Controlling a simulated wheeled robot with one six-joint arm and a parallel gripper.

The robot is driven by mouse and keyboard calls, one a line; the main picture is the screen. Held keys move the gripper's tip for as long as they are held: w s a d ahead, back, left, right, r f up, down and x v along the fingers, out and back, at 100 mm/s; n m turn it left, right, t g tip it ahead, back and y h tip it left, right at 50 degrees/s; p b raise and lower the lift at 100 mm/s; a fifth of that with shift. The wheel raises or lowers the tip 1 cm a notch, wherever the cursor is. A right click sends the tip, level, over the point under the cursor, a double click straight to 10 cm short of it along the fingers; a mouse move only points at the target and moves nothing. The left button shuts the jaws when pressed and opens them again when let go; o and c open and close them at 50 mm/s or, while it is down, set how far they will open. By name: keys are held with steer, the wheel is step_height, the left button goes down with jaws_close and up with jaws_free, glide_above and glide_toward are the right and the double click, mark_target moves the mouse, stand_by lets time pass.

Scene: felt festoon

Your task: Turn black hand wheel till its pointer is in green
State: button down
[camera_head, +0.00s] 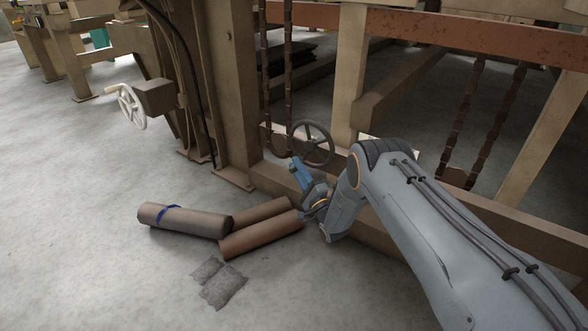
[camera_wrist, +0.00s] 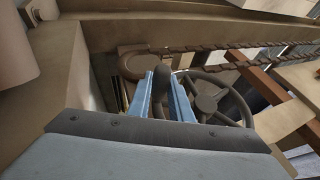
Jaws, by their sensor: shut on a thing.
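The black hand wheel (camera_head: 311,144) is mounted low on the tan machine frame, in the middle of the head view. It also shows in the wrist view (camera_wrist: 206,103), with its hub, spokes and rim to the right of my jaws. My gripper (camera_head: 297,162) is at the lower left of the wheel. I cannot make out the pointer or a green zone in either view.
A white hand wheel (camera_head: 131,107) is on a box at the left. Several brown and grey rolls (camera_head: 186,221) lie on the floor by the frame, with grey felt scraps (camera_head: 222,287) in front. Dark chains (camera_head: 289,70) hang behind the wheel.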

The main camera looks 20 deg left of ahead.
steer(key=shift+s+f, duration=0.1)
steer(key=shift+f, duration=0.2)
steer(key=c, duration=1.7)
jaws_free()
steer(key=shift+c, duration=0.2)
steer(key=shift+o, duration=0.6)
steer(key=shift+r, duration=0.1)
steer(key=p+v, duration=0.3)
steer(key=v, duration=0.4)
steer(key=shift+s+d+p, duration=0.2)
steer(key=shift+d+p, duration=0.1)
steer(key=shift+f, duration=0.25)
